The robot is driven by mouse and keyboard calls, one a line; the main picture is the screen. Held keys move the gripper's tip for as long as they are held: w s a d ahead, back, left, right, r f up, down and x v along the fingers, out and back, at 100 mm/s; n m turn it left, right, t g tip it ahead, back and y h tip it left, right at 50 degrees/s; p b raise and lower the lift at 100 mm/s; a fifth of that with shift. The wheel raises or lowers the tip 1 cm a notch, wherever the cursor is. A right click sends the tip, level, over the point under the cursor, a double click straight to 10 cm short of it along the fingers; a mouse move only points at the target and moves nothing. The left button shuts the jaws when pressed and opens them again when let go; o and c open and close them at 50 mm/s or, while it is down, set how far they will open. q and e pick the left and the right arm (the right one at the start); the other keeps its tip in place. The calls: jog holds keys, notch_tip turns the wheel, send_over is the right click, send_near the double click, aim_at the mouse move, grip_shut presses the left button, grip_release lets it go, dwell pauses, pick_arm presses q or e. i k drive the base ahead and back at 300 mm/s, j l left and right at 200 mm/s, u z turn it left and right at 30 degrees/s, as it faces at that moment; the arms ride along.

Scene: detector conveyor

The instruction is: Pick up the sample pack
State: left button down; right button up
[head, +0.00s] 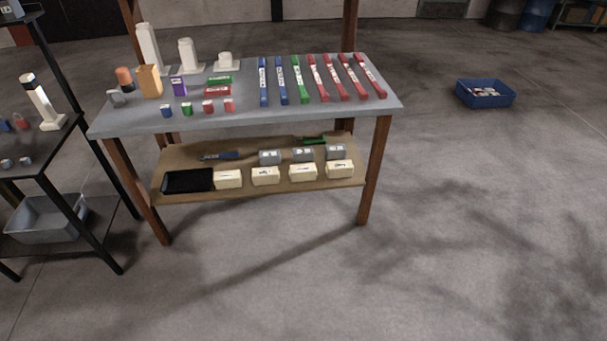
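No item can be read as the sample pack at this size. Small packs stand on the left of the grey tabletop (240,116): an orange-brown box (150,81), a purple box (179,86), and green (220,80) and red (217,91) flat packs. Several cream boxes, such as one near the middle (265,176), sit on the lower shelf (290,188) with grey boxes (269,157) behind them. A blue crate (486,99) on the floor at the right holds small items too small to tell. Neither of my grippers is in view.
Long blue, green and red bars (299,79) lie on the tabletop's right half. White stepped cylinders (188,55) stand at its back left. A black tray (187,181) is on the lower shelf. A dark rack (40,150) stands at the left. The floor in front is clear.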

aim_at(302, 173)
jog(key=i+z, duration=0.35)
jog(key=i, duration=0.7)
